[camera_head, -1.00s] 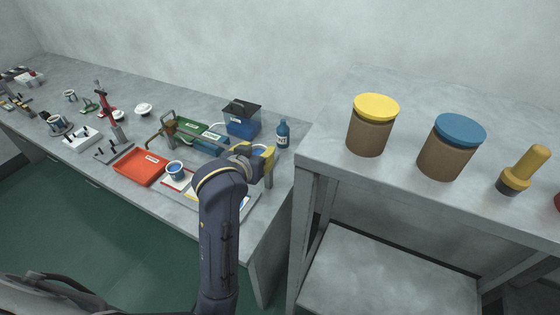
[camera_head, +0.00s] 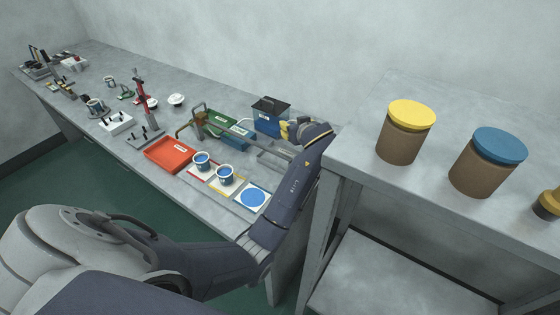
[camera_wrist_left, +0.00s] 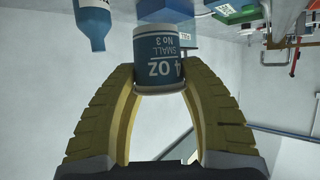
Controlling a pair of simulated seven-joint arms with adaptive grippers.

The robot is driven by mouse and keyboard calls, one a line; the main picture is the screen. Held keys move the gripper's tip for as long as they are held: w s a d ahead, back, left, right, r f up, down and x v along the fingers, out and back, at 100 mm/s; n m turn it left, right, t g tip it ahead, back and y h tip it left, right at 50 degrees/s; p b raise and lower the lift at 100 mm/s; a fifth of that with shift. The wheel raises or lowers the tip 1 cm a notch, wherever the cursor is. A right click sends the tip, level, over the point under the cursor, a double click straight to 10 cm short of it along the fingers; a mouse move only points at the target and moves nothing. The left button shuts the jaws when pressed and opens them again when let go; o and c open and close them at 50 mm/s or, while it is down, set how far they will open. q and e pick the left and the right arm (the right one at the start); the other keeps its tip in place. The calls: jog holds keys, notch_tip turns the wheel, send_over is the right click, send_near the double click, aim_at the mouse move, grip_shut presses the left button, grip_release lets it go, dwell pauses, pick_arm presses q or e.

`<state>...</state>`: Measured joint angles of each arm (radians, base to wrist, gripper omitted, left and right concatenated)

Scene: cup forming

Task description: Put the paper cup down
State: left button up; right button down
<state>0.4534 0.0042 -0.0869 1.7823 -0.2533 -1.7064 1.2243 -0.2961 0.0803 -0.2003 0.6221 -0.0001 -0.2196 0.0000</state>
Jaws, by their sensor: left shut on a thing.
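My left gripper (camera_wrist_left: 160,103) is shut on a paper cup (camera_wrist_left: 161,55) in the wrist view. The cup is white and blue, marked "4 OZ SMALL No 3". Its lettering and the bottle both appear inverted in that picture. In the head view my left gripper (camera_head: 291,130) is at the right end of the long bench; the held cup is hidden there. Two more cups, one (camera_head: 202,161) on a red-edged pad and one (camera_head: 225,175) on a yellow-edged pad, stand on the bench. A white pad with a blue disc (camera_head: 253,197) is bare. My right gripper is not in view.
A red tray (camera_head: 169,155) lies left of the pads. A blue box with a dark lid (camera_head: 270,117) stands behind. A blue bottle (camera_wrist_left: 93,22) shows in the wrist view. A higher table (camera_head: 365,150) with lidded jars borders the bench on the right.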

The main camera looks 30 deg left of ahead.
pick_arm(q)
jog(key=a+f+n+g+y, duration=0.3)
jog(key=a+n+g, duration=0.3)
jog(key=n+g, duration=0.2)
send_over(273, 157)
jog(key=shift+f, duration=4.05)
jog(key=o, duration=0.8)
jog(key=shift+v, duration=2)
